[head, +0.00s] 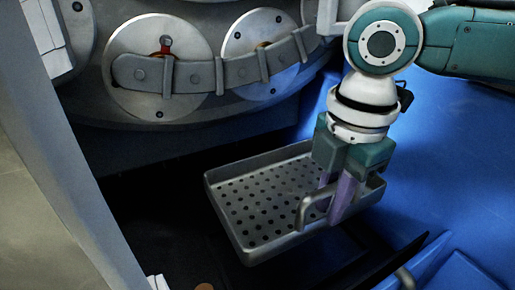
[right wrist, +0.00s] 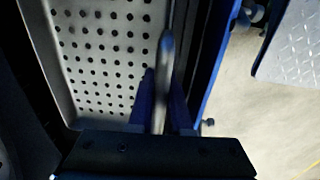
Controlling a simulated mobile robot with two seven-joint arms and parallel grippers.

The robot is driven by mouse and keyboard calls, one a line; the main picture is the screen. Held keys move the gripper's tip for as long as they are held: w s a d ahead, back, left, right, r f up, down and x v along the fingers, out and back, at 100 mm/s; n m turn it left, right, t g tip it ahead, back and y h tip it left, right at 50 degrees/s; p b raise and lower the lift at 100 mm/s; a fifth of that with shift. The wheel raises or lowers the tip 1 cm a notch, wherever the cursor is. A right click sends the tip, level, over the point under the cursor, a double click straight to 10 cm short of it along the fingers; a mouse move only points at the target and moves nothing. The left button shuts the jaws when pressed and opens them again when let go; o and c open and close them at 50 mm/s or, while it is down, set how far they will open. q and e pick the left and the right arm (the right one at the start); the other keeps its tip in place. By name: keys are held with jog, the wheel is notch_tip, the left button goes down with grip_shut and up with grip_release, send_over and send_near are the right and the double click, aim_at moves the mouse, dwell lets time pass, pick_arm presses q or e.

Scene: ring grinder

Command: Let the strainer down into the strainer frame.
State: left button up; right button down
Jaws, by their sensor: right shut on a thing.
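The strainer (head: 258,207) is a grey rectangular metal tray with a perforated floor and a bar handle (head: 312,200) at its right end. My right gripper (head: 342,205) is shut on the handle, its purple fingers pointing down. In the right wrist view the handle (right wrist: 163,75) runs between the two fingers (right wrist: 162,100), and the strainer's perforated floor (right wrist: 108,45) lies to the left. The strainer appears to hang over a dark opening (head: 180,225). The strainer frame cannot be made out clearly in the dark below. My left gripper is not in view.
The grinder's round metal discs (head: 158,65) and grey linked band (head: 215,77) stand behind the strainer. A blue panel (head: 450,140) is at the right. A dark edge with a small handle (head: 404,278) lies at the lower right. A grey wall (head: 75,190) borders the left.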

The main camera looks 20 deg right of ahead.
aim_at(324, 227)
jog(key=shift+f, duration=0.15)
dwell(0.3)
jog(key=shift+f, duration=0.55)
jog(key=shift+f, duration=0.15)
dwell(0.5)
jog(key=shift+f+b, duration=0.55)
jog(key=shift+f, duration=0.3)
jog(key=shift+f+b, duration=0.8)
jog(key=shift+f, duration=0.7)
jog(key=shift+f, duration=0.15)
